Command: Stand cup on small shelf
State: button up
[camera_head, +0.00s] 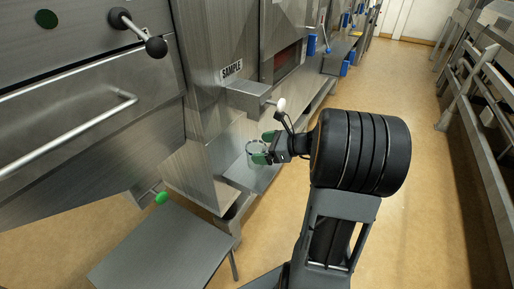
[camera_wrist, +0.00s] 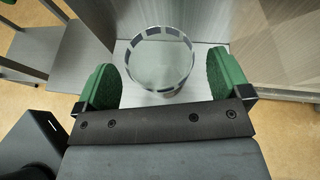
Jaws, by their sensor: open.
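The cup (camera_wrist: 160,62) is a clear cylinder with a band of dark and light marks around its rim. In the wrist view it stands upright on the small metal shelf (camera_wrist: 211,48), between my green finger pads. In the head view the cup (camera_head: 256,149) is partly covered by my gripper. My gripper (camera_wrist: 162,84) is open, with a gap visible between each pad and the cup. It also shows in the head view (camera_head: 265,147), at the small shelf (camera_head: 262,181) below the SAMPLE sign. The cup's base is hard to make out.
A metal box with a white-knobbed lever (camera_head: 281,104) sits just above my gripper. A grey metal table (camera_head: 160,250) stands at the lower left. A long handle (camera_head: 70,128) juts from the machine at left. The aisle floor (camera_head: 430,190) at right is open, bounded by a railing (camera_head: 480,150).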

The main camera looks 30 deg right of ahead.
jog(key=p+v, duration=0.1)
jog(key=v, duration=0.8)
jog(key=s+a+f+n+g+h, duration=0.1)
jog(key=s+a+n+g+h, duration=0.2)
jog(key=a+n, duration=0.5)
jog(key=s+a+f+n+g+h, duration=0.1)
jog(key=s+a+n+g+h, duration=0.3)
jog(key=n, duration=1.4)
jog(key=s+a+h, duration=0.1)
jog(key=a+h, duration=0.1)
jog(key=a, duration=0.2)
jog(key=shift+s+a+f, duration=0.3)
jog(key=shift+f, duration=0.05)
jog(key=shift+r+n, duration=0.1)
jog(key=shift+n, duration=0.2)
